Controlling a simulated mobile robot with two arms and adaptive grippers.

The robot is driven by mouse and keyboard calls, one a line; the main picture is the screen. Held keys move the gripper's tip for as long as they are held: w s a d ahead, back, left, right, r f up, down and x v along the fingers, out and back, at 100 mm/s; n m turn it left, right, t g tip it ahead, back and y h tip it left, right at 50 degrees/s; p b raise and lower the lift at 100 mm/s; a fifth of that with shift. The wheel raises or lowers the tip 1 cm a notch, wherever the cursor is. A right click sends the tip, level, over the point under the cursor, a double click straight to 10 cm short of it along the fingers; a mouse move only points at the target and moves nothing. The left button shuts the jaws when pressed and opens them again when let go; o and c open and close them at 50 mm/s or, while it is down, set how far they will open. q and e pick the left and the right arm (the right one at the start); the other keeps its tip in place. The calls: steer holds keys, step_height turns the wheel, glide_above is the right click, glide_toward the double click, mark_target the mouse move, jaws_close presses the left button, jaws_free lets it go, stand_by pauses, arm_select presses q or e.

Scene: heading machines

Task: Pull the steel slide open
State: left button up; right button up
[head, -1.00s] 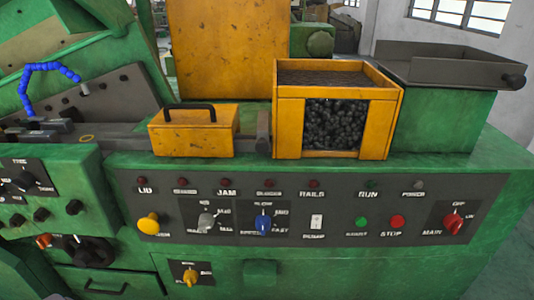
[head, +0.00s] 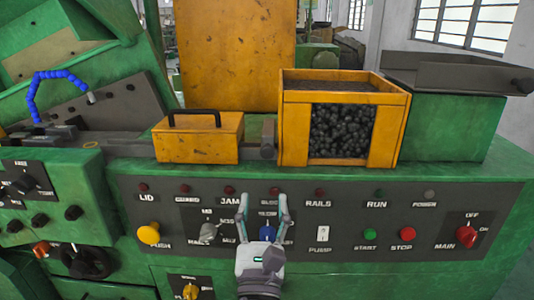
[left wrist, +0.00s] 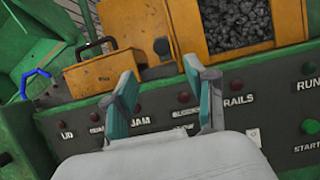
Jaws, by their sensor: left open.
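I cannot tell for certain which of these is the steel slide. My left gripper (head: 264,198) is open and empty in front of the control panel, below the metal part. Its spread fingers (left wrist: 158,72) show in the left wrist view. My right gripper is not in view.
The control panel (head: 345,200) carries lamps, a yellow knob (head: 148,234), a red main switch (head: 467,236) and several other controls. My gripper partly hides the blue selector (head: 288,233). The green ledge (head: 450,172) above the panel is largely bare.

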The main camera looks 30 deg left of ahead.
mark_target(267, 154)
arm_select(q)
steer(key=p+x, duration=0.4)
steer(key=x, duration=0.8)
steer(key=shift+w, duration=0.15)
steer(key=shift+w+a+r, duration=0.15)
steer(key=shift+w+a, duration=0.15)
steer(key=shift+w, duration=0.15)
jaws_close()
